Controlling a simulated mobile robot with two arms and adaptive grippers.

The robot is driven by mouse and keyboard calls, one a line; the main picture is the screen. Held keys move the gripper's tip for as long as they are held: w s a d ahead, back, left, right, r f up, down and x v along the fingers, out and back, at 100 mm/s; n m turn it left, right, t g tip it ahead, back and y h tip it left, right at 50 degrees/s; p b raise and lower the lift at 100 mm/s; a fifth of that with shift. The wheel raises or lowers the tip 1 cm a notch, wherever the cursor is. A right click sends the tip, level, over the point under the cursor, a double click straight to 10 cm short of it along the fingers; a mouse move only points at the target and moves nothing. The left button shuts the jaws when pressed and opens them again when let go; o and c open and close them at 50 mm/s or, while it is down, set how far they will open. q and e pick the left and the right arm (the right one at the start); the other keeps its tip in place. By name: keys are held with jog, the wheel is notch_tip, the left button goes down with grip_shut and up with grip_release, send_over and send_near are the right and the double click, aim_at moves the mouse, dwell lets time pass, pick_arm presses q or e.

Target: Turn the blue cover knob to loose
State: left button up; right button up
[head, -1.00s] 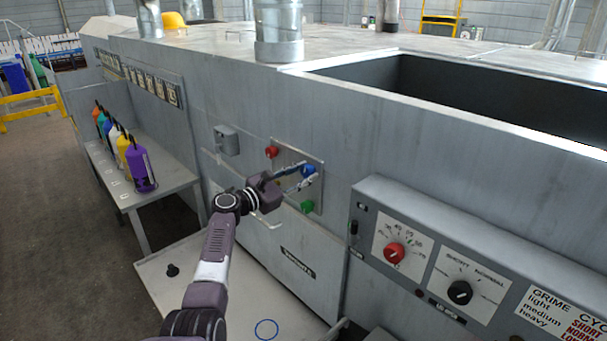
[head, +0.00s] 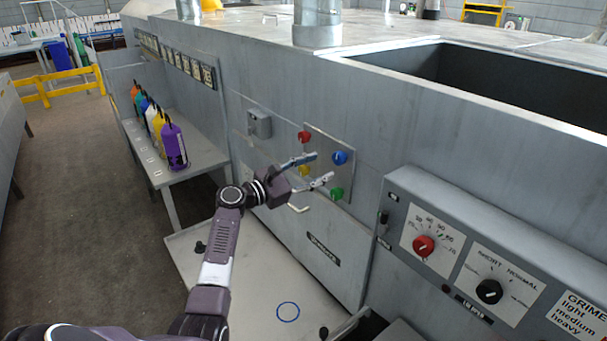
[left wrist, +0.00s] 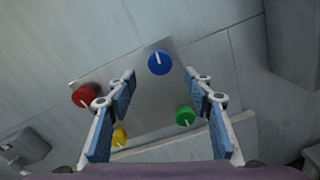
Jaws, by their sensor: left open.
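The blue knob (head: 339,157) is at the upper right of a small metal plate (head: 318,139) on the machine's front. In the left wrist view the blue knob (left wrist: 160,62) sits beyond and between my open fingertips, its white mark slightly tilted from vertical. My left gripper (head: 322,169) is open and empty, with its fingers pointing at the plate, apart from the blue knob and lower left of it. A red knob (head: 304,137), a yellow knob (head: 304,170) and a green knob (head: 336,193) are on the plate too. My right gripper is not in view.
A grey control panel (head: 452,243) with a red dial (head: 424,246) and a black dial (head: 489,291) juts out at the right. A grey box (head: 258,124) is left of the plate. Several bottles (head: 172,147) stand on a side table at the left.

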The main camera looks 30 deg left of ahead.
pick_arm(q)
jog(key=v, duration=0.5)
jog(key=shift+s+f, duration=0.1)
dwell(0.5)
